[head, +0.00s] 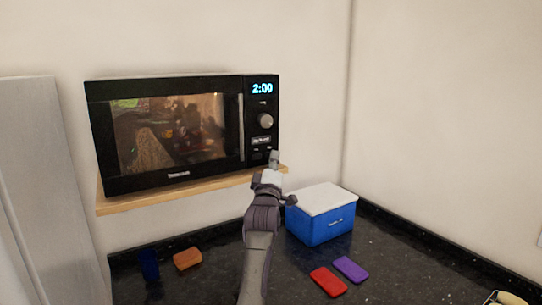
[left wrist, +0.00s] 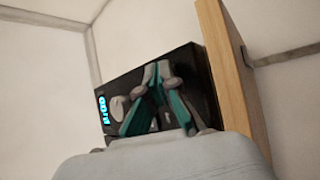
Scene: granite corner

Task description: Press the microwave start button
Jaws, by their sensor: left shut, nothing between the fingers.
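The black microwave (head: 180,140) stands on a wooden shelf, its door closed and its display (head: 262,89) lit with 2:00. A round knob (head: 265,121) and small buttons (head: 261,140) sit below the display; I cannot read which is start. My left gripper (head: 274,156) is shut and empty at the lower end of this panel, its tip covering part of it. Contact cannot be told. In the left wrist view the shut fingers (left wrist: 158,70) stand in front of the microwave (left wrist: 190,68), hiding much of the panel; the knob (left wrist: 118,109) shows beside them.
The wooden shelf (head: 150,196) juts out under the microwave, close to my left gripper. Below, on the dark counter (head: 390,255), are a blue box with a white lid (head: 320,227), a red block (head: 328,282), a purple block (head: 350,269), an orange block (head: 187,259) and a dark blue block (head: 149,264).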

